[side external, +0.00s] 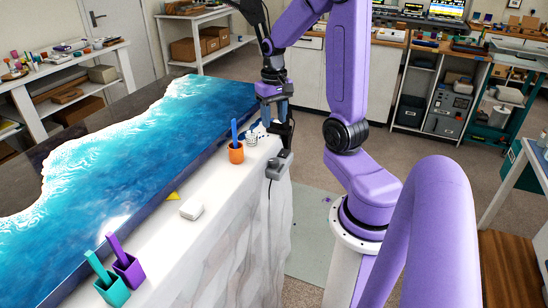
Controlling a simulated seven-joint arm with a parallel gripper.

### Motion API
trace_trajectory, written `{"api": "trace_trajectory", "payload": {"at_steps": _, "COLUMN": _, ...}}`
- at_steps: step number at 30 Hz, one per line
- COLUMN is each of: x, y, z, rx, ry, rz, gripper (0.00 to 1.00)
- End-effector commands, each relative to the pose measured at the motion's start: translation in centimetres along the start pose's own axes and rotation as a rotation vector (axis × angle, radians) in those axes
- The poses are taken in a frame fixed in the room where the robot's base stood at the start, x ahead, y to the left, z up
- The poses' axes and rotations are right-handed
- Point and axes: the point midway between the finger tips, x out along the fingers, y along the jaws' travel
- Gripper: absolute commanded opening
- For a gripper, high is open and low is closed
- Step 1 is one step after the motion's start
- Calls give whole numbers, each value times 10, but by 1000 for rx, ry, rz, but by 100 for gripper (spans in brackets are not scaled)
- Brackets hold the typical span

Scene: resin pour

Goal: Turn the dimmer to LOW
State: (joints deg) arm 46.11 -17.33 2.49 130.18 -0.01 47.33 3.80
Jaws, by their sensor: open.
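A grey box with a cord (280,164), which looks like the dimmer, sits at the right edge of the white-covered table. Its cord hangs down the table's side. Its setting and any markings are too small to read. My gripper (284,132) is open, just above and behind the grey box in this view. Its fingers point down toward the box. I cannot tell whether they touch it.
An orange cup with a blue stick (236,153) and a small white item (251,140) stand left of my gripper. A white block (191,209), a yellow triangle (173,196), a purple holder (128,270) and a teal holder (112,290) line the table beside the blue resin panel (130,130).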

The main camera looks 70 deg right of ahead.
Motion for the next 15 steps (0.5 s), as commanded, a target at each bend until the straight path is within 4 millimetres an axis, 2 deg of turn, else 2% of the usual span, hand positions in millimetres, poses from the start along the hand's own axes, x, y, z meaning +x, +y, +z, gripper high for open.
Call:
{"api": "trace_trajectory", "payload": {"at_steps": 3, "x": 24, "y": 0, "z": 1, "rx": 0, "ry": -8, "rz": 1, "gripper": 46}}
{"api": "trace_trajectory", "payload": {"at_steps": 15, "x": 87, "y": 0, "z": 2, "rx": -1, "ry": -7, "rz": 1, "gripper": 46}}
